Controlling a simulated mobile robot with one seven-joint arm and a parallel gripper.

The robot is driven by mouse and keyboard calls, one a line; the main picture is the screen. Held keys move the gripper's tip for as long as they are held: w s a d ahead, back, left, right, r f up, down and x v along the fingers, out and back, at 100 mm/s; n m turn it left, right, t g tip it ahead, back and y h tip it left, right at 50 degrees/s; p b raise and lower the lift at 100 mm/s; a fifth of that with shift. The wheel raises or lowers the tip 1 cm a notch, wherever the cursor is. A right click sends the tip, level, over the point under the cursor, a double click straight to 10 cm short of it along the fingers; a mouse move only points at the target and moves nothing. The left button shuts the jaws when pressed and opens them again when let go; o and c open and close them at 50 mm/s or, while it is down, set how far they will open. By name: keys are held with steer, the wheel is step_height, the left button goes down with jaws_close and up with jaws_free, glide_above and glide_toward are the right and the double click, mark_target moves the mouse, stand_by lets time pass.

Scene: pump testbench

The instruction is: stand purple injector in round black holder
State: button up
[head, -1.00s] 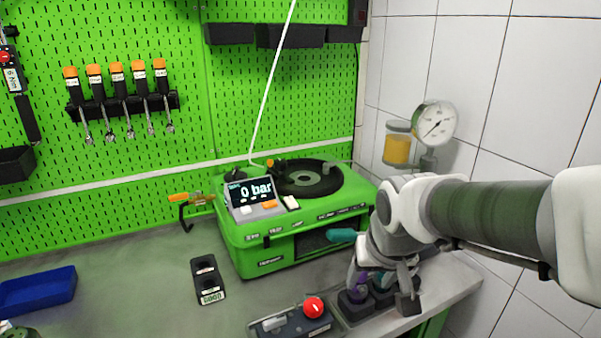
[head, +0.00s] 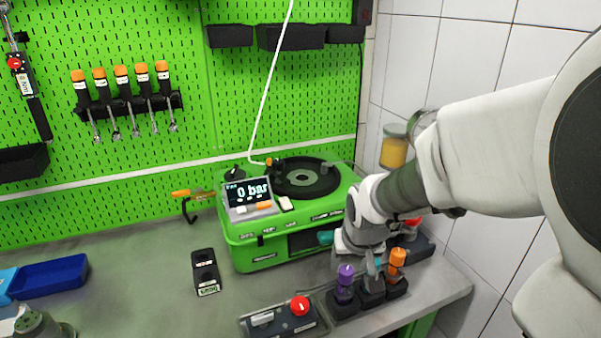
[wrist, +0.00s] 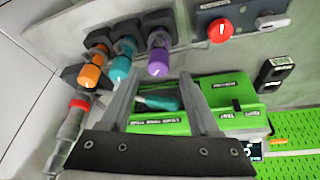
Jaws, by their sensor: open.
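The purple injector (head: 345,281) stands upright in the left slot of a black rack (head: 347,309) at the bench's front right. In the wrist view the purple injector (wrist: 158,60) shows just beyond the fingertips, not held. A round black disc-shaped part with a grey centre (head: 303,179) sits on top of the green test machine (head: 262,248); I cannot tell whether it is the holder. My gripper (wrist: 161,78) is open and empty above the rack. In the head view it partly hides the teal injector (head: 373,282).
An orange injector (head: 396,262) stands at the rack's right. A control box with a red button (head: 300,306) is left of the rack. A blue tray (head: 52,276) is at far left. The bench between them is clear.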

mark_target(344, 294)
steer(key=b+x, duration=0.1)
steer(key=x, duration=1)
steer(key=shift+w+d, duration=0.1)
steer(key=shift+d, duration=0.05)
steer(key=shift+f, duration=0.1)
jaws_close()
